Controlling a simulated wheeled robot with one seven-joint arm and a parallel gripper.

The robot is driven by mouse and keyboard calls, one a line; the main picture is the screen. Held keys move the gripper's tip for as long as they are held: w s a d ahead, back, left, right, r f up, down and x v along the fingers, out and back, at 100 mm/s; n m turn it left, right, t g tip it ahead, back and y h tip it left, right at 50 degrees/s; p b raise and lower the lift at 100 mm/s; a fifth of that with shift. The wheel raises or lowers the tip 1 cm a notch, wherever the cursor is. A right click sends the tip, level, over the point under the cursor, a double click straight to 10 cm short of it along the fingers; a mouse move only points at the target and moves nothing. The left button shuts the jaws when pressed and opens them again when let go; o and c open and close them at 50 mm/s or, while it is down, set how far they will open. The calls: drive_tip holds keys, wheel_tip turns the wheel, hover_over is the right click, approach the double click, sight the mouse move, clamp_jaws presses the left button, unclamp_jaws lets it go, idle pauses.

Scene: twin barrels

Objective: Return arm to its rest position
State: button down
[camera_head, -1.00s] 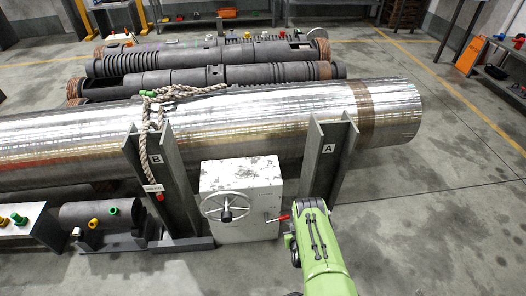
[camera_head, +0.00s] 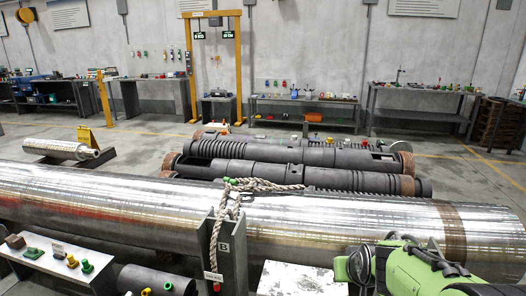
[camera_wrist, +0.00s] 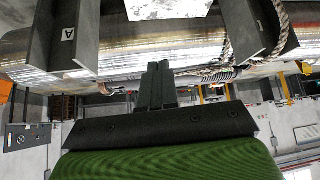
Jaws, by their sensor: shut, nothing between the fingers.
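My green arm (camera_head: 415,268) shows at the lower right of the head view, in front of the large shiny barrel. My gripper (camera_wrist: 158,68) shows in the wrist view with its dark fingers together and nothing between them. The fingers point toward the barrel (camera_wrist: 110,55) in that picture, and I cannot tell how far apart they are. The wrist picture looks upside down. My gripper's fingers are not visible in the head view.
The barrel (camera_head: 130,200) spans the head view. Post B (camera_head: 226,255) has a rope (camera_head: 262,185) at its top. A white box (camera_head: 300,280) stands between the post and my arm. Post A (camera_wrist: 65,35) shows in the wrist view. Dark barrels (camera_head: 290,175) lie behind.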

drive_tip(key=s+a+r+g, duration=0.1)
drive_tip(key=s+a+r, duration=0.15)
drive_tip(key=s, duration=1.05)
drive_tip(key=s+a+r+g, duration=0.15)
drive_tip(key=s+r, duration=0.25)
drive_tip(key=s, duration=1)
wheel_tip(320, 180, up, 13)
drive_tip(key=p, duration=1.3)
drive_tip(key=shift+w+a+r+p, duration=0.2)
drive_tip(key=shift+w+a+p, duration=0.1)
drive_tip(key=shift+w, duration=0.1)
drive_tip(key=shift+t, duration=0.25)
